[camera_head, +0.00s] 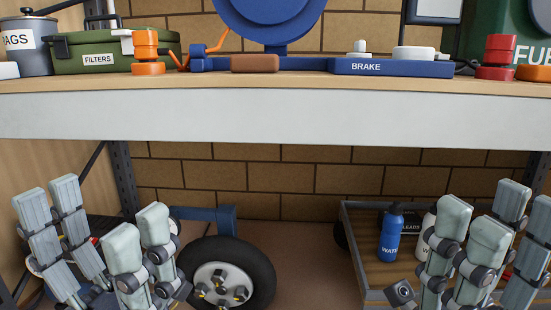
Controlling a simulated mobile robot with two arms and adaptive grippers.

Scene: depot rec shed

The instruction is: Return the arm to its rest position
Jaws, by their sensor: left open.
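My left gripper (98,214) is at the lower left of the head view, fingers pointing up and spread apart. It is open, with nothing between its fingers. My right gripper (492,213) is at the lower right, also with its fingers up and apart, and nothing shows held in it. Both grippers are in front of the space under the workbench (270,117), lower in the picture than its pale front edge. The rest of both arms is mostly out of the picture.
On the benchtop are a green filters case (85,58), an orange knob stack (146,52), a blue brake base (395,67) and a red knob stack (497,56). Below are a wheel (262,277) and a crate (350,232) holding a blue water bottle (390,236), partly behind my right gripper.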

